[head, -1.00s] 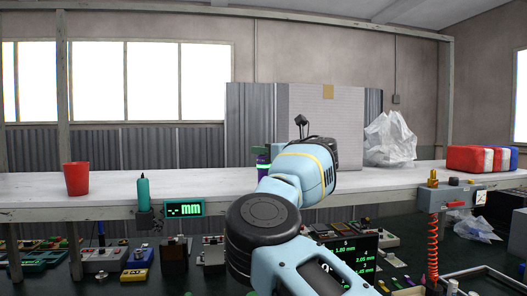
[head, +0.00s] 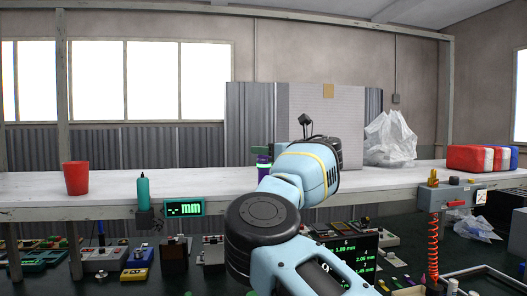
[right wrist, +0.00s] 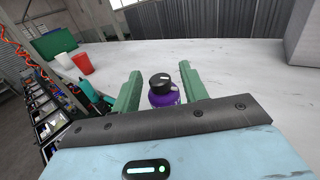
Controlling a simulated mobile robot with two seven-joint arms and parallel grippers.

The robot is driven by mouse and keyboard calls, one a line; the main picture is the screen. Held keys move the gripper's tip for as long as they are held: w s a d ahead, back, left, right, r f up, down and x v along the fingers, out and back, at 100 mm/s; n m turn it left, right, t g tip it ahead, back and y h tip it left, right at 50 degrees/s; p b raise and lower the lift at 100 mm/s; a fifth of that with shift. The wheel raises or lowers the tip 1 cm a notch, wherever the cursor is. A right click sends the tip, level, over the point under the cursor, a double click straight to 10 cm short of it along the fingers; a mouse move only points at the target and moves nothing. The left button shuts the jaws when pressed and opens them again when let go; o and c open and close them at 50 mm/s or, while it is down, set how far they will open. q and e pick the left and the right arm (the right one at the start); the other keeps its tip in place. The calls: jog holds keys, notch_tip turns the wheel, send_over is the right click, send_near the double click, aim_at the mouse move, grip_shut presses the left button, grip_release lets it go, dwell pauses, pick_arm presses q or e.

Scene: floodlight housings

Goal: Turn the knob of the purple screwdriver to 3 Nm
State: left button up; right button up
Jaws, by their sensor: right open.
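The purple screwdriver (right wrist: 163,97) stands on the white bench with a black knob (right wrist: 160,81) on its top. In the right wrist view it is between the two green fingers of my right gripper (right wrist: 160,72), which is open. I cannot tell whether either finger touches it. In the head view a strip of the purple screwdriver (head: 263,165) shows left of my right arm, which hides the rest. The setting on the knob is too small to read. My left gripper is not in view.
A red cup (head: 76,179) and a teal tool (head: 143,190) by a "mm" display (head: 184,208) are at the left. A plastic bag (head: 389,137) and a red, white and blue bundle (head: 482,158) are at the right. The bench top between cup and screwdriver is clear.

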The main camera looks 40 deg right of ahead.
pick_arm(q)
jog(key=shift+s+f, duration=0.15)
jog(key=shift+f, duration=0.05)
pick_arm(e)
jog(key=s, duration=0.6)
jog(key=shift+s+d, duration=0.35)
jog(key=shift+s, duration=0.05)
